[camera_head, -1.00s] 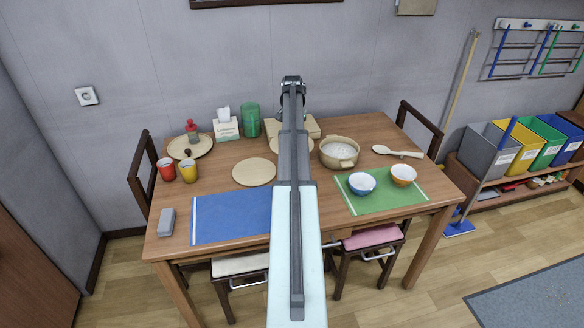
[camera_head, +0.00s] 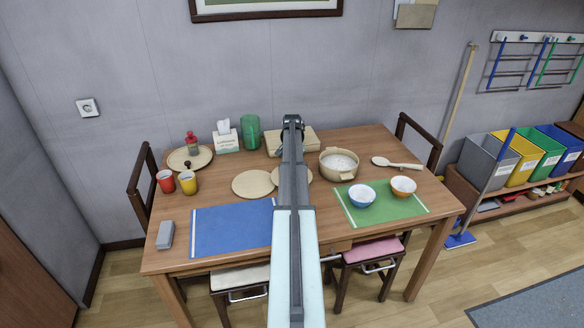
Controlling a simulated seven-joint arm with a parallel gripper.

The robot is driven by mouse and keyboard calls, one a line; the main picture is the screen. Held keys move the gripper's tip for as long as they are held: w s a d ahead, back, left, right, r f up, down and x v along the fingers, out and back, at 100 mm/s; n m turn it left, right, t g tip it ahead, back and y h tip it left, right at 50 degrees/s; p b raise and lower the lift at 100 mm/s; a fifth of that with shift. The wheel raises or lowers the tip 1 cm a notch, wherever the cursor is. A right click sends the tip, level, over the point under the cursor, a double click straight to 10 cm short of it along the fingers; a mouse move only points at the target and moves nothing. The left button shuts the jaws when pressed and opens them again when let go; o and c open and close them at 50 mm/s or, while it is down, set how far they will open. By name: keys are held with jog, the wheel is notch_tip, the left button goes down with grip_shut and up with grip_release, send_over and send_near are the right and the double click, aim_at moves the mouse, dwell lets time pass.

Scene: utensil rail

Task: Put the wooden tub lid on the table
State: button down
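Two round pale wooden discs are on or just above the brown table (camera_head: 365,147). One disc (camera_head: 250,184) lies left of my arm, behind the blue mat. The other (camera_head: 309,175) is partly hidden behind my arm, close to the first. I cannot tell whether this second disc touches the table or is held, nor surely which disc is the tub lid. A tan tub (camera_head: 338,174) with handles and white contents stands uncovered to the right.
A blue mat (camera_head: 232,230) lies front left, a green mat (camera_head: 382,211) with two bowls front right. Cups (camera_head: 166,181), a plate with a red bottle, a tissue box (camera_head: 227,142), a green tumbler (camera_head: 250,133), a tan box (camera_head: 312,137) and a spoon (camera_head: 396,164) stand around.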

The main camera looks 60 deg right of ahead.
jog(key=shift+f, duration=0.15)
jog(key=c, duration=0.8)
grip_release()
notch_tip(320, 180, up, 12)
jog(key=shift+r, duration=0.2)
